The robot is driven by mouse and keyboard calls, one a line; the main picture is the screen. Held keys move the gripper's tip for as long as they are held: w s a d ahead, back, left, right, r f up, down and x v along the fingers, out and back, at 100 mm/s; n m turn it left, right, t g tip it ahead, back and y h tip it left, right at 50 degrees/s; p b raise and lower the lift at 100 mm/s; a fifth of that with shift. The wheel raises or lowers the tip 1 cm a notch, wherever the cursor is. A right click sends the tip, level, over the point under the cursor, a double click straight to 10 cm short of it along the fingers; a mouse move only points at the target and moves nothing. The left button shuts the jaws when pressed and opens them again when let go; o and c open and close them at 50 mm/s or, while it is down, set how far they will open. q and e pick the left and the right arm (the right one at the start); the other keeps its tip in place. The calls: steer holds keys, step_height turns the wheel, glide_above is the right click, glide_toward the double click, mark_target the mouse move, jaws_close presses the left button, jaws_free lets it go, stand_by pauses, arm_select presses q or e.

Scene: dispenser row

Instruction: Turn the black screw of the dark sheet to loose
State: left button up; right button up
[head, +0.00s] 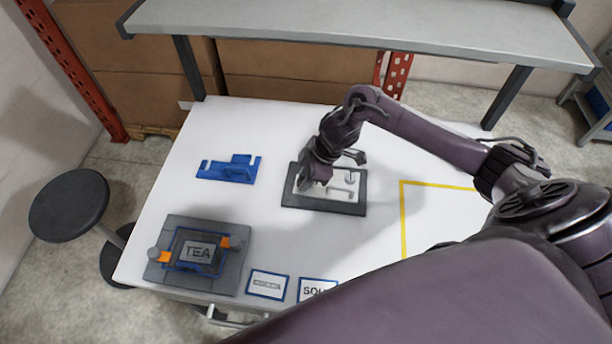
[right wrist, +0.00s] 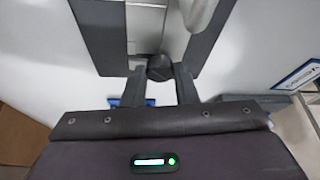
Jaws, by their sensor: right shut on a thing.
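The dark sheet (head: 325,208) lies flat on the white table, a dark frame around a pale middle with small grey parts in it. In the right wrist view its dark border (right wrist: 100,35) shows at the top. The black screw (right wrist: 160,68) is a small round dark head at the sheet's near edge in that view. My right gripper (right wrist: 160,80) is shut on the black screw, a finger on each side. In the head view my right gripper (head: 312,184) is over the left part of the sheet and hides the screw. My left gripper is not in view.
Two blue-edged cards (head: 268,284) lie at the front edge. A yellow outline (head: 403,220) marks table on the right. A shelf (head: 360,28) overhangs the back.

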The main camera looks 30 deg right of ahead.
steer(key=n+b, duration=0.1)
steer(key=n+g+b, duration=0.1)
steer(key=n, duration=0.1)
steer(key=shift+w+f+n+y, duration=0.1)
steer(key=shift+w+n+y, duration=0.1)
steer(key=shift+n+y, duration=0.1)
steer(key=shift+n+g+b, duration=0.3)
steer(key=shift+n, duration=0.2)
steer(key=shift+w+n+g, duration=0.1)
steer(key=shift+n+g, duration=0.2)
steer(key=shift+n, duration=0.4)
steer(key=shift+n+g, duration=0.3)
steer(key=shift+n, duration=0.5)
steer(key=shift+n+p, duration=0.3)
steer(key=o, duration=1)
